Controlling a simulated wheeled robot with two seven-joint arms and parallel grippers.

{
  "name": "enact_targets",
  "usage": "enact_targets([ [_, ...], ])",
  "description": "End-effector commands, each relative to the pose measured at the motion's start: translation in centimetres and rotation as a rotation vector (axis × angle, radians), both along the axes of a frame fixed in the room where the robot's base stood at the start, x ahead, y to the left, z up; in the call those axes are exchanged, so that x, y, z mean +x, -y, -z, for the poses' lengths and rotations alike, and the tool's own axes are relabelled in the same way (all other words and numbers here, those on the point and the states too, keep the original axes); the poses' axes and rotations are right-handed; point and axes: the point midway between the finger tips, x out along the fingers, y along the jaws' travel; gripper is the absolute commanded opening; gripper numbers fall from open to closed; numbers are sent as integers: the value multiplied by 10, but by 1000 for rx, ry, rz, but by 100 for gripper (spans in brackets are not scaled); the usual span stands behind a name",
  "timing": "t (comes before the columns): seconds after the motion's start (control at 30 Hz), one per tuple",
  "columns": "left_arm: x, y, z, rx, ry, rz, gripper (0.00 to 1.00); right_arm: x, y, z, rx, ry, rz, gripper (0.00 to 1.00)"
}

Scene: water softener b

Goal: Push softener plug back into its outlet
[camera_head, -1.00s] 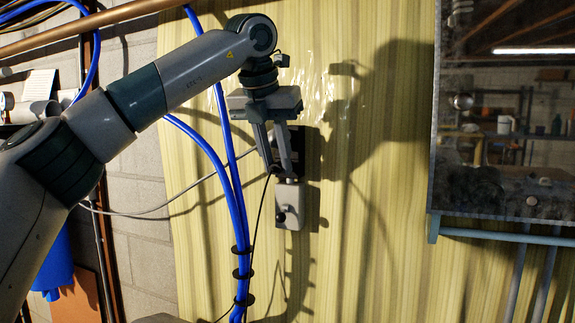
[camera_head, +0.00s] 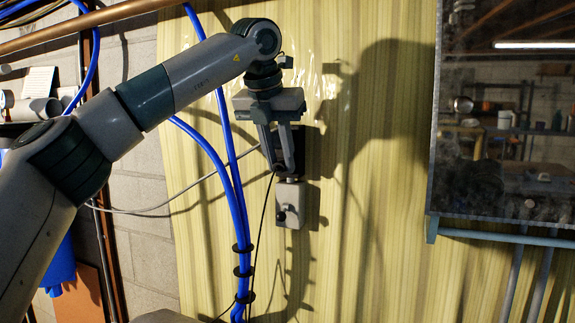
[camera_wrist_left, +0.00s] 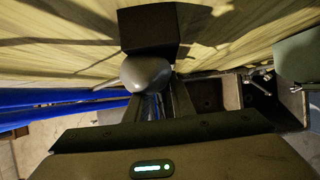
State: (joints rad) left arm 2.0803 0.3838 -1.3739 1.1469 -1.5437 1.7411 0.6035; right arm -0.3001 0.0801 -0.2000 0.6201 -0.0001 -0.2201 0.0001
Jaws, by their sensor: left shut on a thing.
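My left gripper (camera_head: 282,169) points down in front of the wall in the head view. Its fingers are shut on the softener plug, which they mostly hide there. In the left wrist view a rounded grey body, which I take as the plug (camera_wrist_left: 146,72), sits at the fingertips (camera_wrist_left: 152,92). A black box (camera_head: 306,142) is on the wall behind the fingers; a black block also shows beyond the plug in the wrist view (camera_wrist_left: 150,28). A light grey box (camera_head: 292,204) with a dark round knob is just below the fingertips. Whether the plug is seated cannot be told. My right gripper is out of view.
Blue hoses (camera_head: 236,205) run down left of the gripper, with a thin black cable (camera_head: 262,215) beside them. A dark framed glossy panel (camera_head: 505,150) hangs at the right. The striped wall (camera_head: 385,240) between is clear.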

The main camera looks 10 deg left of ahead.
Motion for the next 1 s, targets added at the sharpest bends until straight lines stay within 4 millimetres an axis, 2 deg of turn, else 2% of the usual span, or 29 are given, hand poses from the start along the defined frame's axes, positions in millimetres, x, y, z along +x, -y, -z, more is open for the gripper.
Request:
enact_targets([
  [0.07,1,0,-1,-1,3,-1,0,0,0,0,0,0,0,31],
  [0.1,1,0,-1,-1,3,-1,24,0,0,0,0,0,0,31],
  [0.2,0,0,-1,-1,3,-1,44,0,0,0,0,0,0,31],
  [0.67,-2,0,-5,-1,3,-1,44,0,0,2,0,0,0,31],
  [0.87,-11,-1,-24,-1,4,0,44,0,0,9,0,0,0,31],
  [1.0,-21,-3,-46,-2,5,0,44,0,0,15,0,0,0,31],
])
